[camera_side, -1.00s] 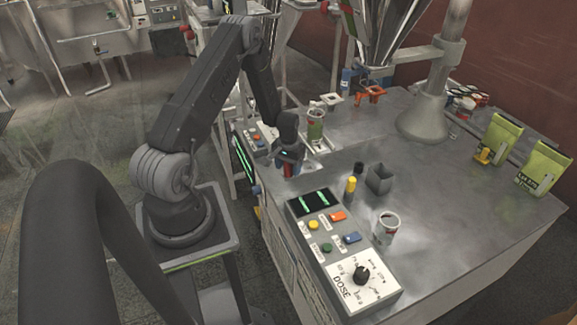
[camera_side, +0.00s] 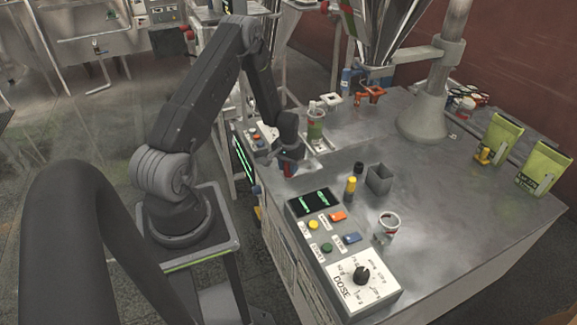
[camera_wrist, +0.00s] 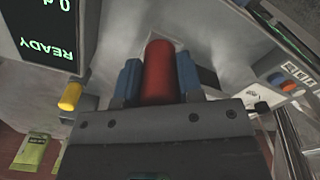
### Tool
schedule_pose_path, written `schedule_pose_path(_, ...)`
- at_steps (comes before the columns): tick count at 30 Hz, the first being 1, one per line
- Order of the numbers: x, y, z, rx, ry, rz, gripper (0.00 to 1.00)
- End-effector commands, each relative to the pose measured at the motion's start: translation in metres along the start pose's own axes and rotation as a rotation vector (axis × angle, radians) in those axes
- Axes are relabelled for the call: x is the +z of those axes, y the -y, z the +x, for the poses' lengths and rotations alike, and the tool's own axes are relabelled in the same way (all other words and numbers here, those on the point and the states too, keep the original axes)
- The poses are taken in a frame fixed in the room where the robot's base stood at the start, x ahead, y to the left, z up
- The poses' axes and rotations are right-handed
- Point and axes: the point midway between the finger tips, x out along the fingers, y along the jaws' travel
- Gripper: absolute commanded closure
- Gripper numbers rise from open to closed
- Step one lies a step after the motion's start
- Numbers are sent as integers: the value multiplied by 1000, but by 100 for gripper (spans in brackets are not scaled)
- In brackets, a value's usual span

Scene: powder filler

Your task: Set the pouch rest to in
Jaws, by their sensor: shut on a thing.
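My gripper (camera_wrist: 158,78) is shut on a red cylindrical handle (camera_wrist: 158,72), with one blue fingertip on each side of it. In the side view my gripper (camera_side: 289,163) is low at the left edge of the metal table, behind the control panel. Only a little red shows there between the fingers. The part that the red handle belongs to is mostly hidden by the gripper. I cannot tell from these frames which position the pouch rest is in.
The control panel (camera_side: 345,250) with its dose knob stands near the gripper. A yellow-topped post (camera_side: 350,187), a grey open box (camera_side: 379,180) and a cup (camera_side: 387,226) are on the table. Green pouches (camera_side: 497,140) stand at the right.

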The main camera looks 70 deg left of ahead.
Motion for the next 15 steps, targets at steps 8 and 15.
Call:
schedule_pose_path(8,-18,-14,0,0,-3,3,100)
schedule_pose_path(15,-61,-45,0,0,-4,4,100)
